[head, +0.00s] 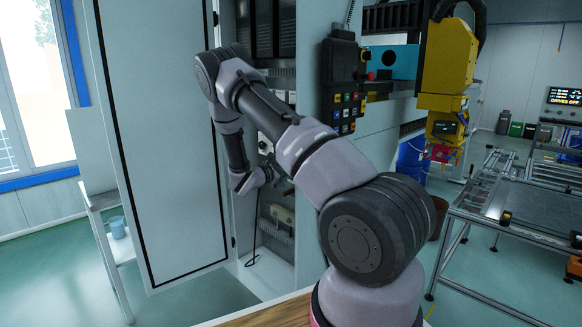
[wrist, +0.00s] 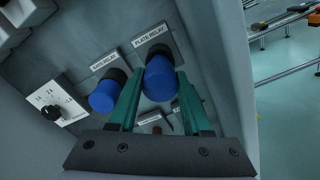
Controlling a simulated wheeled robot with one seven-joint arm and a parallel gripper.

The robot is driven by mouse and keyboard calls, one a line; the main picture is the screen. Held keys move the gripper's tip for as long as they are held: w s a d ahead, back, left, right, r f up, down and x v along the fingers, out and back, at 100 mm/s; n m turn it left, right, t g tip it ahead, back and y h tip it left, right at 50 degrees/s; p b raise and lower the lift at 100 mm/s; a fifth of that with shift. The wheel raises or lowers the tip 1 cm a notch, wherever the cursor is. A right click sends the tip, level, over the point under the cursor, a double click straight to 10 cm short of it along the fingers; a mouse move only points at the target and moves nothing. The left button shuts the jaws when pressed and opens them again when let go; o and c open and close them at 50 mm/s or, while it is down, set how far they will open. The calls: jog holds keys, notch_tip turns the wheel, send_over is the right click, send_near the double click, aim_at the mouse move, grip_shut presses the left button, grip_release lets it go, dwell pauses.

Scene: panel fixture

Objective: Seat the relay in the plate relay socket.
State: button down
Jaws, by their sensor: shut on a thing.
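The relay (wrist: 160,82) is a blue cylinder held between the two green fingers of my gripper (wrist: 160,88) in the wrist view. It lines up with a black round part (wrist: 158,51) just under the PLATE RELAY label (wrist: 150,36). The relay's far end meets or overlaps that black part; I cannot tell how deep it sits. My gripper is shut on the relay. In the head view, my arm reaches into the open cabinet, and the relay is too small or hidden to make out there.
A second blue relay (wrist: 103,98) with a black base stands to the left under its own label (wrist: 104,62). A rotary knob (wrist: 52,112) is farther left. The cabinet's side wall (wrist: 215,60) is close on the right. The open cabinet door (head: 160,140) stands left of my arm.

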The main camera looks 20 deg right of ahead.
jog(key=shift+x, duration=1.45)
jog(key=shift+c, duration=1.3)
grip_release()
jog(key=v, duration=1.1)
